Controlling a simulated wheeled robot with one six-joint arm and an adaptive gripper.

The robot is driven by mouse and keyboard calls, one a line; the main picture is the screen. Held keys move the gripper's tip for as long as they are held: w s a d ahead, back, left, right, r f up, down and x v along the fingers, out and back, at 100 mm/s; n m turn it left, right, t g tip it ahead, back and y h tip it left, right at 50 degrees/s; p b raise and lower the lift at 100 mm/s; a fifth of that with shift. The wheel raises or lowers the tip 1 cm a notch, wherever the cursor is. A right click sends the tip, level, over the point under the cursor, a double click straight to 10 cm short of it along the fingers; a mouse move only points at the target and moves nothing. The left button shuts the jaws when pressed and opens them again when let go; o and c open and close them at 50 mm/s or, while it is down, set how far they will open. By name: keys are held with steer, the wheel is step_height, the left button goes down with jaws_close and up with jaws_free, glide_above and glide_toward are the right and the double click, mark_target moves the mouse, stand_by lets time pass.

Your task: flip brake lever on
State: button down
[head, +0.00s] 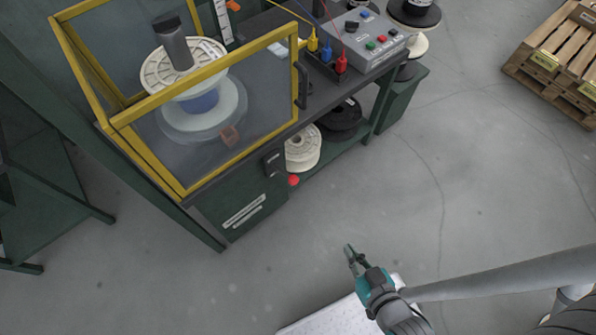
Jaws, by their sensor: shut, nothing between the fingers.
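The likely brake lever (293,181) shows as a red knob beside a black bracket (271,163) on the front of the green machine bench (238,222). The knob sits low and to the right of the bracket; the lever's shaft is hard to make out. My gripper (351,254) is shut and empty. It is over the floor in front of the bench, below and to the right of the red knob in the picture, well apart from it.
A yellow-framed clear guard (205,88) encloses a spool (160,73) on the bench. A control box (362,40) and coloured plugs (327,55) stand right of it. Spools (303,150) lie on the lower shelf. A pallet (560,60) is far right. The floor between is clear.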

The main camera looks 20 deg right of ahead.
steer(key=w+f+g+y, duration=0.1)
steer(key=w+f+g, duration=0.1)
steer(key=w+f, duration=0.55)
steer(key=w+d+r+n+g+y, duration=0.1)
steer(key=w+d+r+g+y, duration=0.1)
steer(key=w, duration=0.8)
steer(key=w+d+r+n+g+y, duration=0.1)
steer(key=w+d+r+g+y, duration=0.1)
steer(key=w, duration=0.8)
step_height(320, 180, up, 3)
steer(key=shift+d+f+g, duration=0.1)
steer(key=shift+d+g, duration=0.3)
steer(key=shift+d, duration=0.2)
steer(key=shift+w+f, duration=0.1)
steer(key=shift+w, duration=0.05)
glide_toward(289, 175)
step_height(289, 175, down, 2)
steer(key=w+a, duration=0.1)
steer(key=w, duration=0.1)
steer(key=shift+a+f, duration=0.2)
steer(key=shift+f, duration=0.5)
